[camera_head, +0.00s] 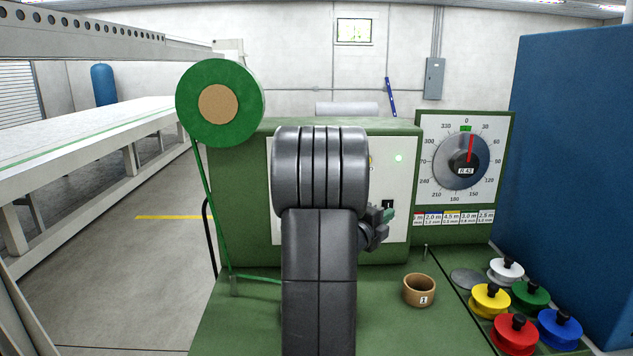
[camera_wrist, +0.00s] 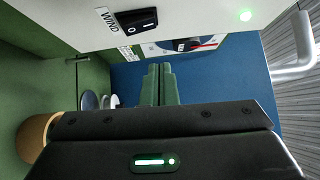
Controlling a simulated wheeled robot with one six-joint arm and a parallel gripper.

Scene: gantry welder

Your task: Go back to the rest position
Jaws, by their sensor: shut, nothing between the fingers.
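My gripper (camera_head: 389,213) shows in the head view just right of my dark arm, in front of the white panel of the green machine. In the wrist view its two green fingers (camera_wrist: 158,84) lie together with nothing between them. A black rocker switch (camera_wrist: 136,19) labelled WIND is on the white panel near the fingers. The switch also shows in the head view (camera_head: 388,204), right behind the gripper. A green indicator light (camera_head: 398,158) is lit on the panel. My arm hides the middle of the panel.
A round dial (camera_head: 466,161) stands at the right, beside a blue wall (camera_head: 570,180). A brown cup (camera_head: 419,290) and several coloured spools, one yellow (camera_head: 490,300), are on the green bench. A green reel (camera_head: 219,103) is at upper left, its green strand running down to the bench.

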